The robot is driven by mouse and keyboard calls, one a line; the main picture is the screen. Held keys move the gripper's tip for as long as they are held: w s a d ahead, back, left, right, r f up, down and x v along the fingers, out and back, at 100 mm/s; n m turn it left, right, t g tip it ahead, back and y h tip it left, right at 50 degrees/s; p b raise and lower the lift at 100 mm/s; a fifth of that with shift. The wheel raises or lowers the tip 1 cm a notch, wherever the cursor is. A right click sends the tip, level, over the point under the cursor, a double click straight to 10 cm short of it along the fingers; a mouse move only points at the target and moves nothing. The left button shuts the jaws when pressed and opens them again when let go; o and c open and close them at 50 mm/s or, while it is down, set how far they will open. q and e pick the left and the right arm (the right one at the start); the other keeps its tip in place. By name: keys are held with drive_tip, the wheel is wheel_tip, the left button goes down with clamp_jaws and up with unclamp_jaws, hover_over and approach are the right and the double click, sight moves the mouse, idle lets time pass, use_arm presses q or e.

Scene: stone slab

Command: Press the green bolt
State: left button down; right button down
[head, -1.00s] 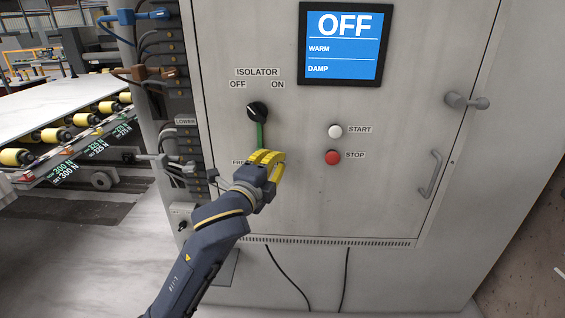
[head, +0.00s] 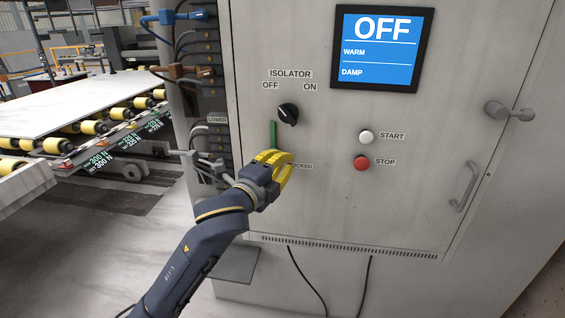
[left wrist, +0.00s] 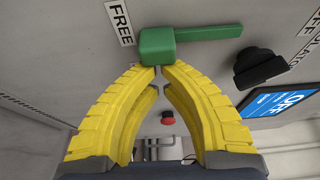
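The green bolt (head: 273,135) is on the grey cabinet door, below and left of the black isolator knob (head: 288,114), with a small gap between them. In the left wrist view the bolt (left wrist: 160,46) is a green block with a bar running right toward the knob (left wrist: 262,66). My left gripper (head: 272,158) has its yellow fingertips at the bolt's lower end and hides that part in the head view. In the left wrist view the fingertips (left wrist: 159,70) meet against the block, with nothing held between them. The right gripper is not in view.
A FREE label (left wrist: 121,22) is beside the block. A white START button (head: 366,137), a red STOP button (head: 361,163) and a screen reading OFF (head: 381,48) are to the right. A conveyor with a slab (head: 70,103) stands left.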

use_arm(q)
drive_tip(key=shift+d, duration=0.5)
drive_tip(key=d, duration=0.2)
drive_tip(key=shift+s+d, duration=0.35)
drive_tip(key=shift+s, duration=0.05)
approach(307, 155)
drive_tip(key=shift+v, duration=2.15)
drive_tip(key=shift+f, duration=0.2)
